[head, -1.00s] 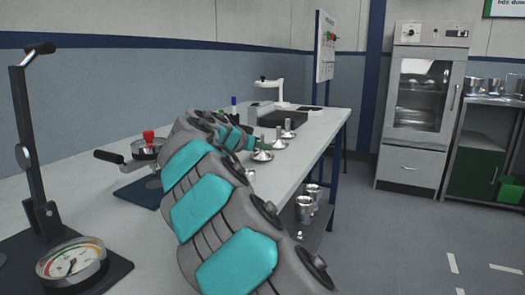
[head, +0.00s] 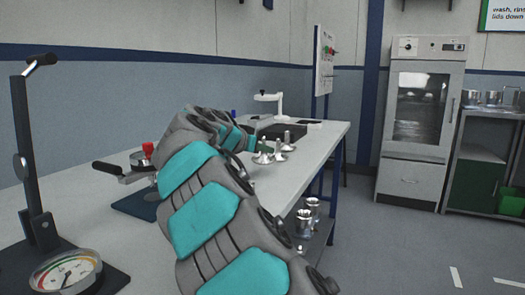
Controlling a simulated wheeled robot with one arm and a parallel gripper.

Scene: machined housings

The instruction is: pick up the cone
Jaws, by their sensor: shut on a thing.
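Several small silver cones with upright stems are on the grey bench (head: 210,205). My gripper (head: 259,147) shows small at the far end of my arm, partly hidden by the wrist and arm links. It is shut on the stem of the nearest cone (head: 262,158), whose flared base faces down. The cone appears slightly above the bench, though the gap under it is hard to make out. A second cone (head: 279,155) stands just to its right. A third cone (head: 288,146) stands a little farther back.
A dark block (head: 283,130) and a white stand (head: 270,101) are behind the cones. A gauge press (head: 66,272) and a red-knobbed device (head: 141,158) stand at left. Metal cups (head: 304,222) sit on a shelf below.

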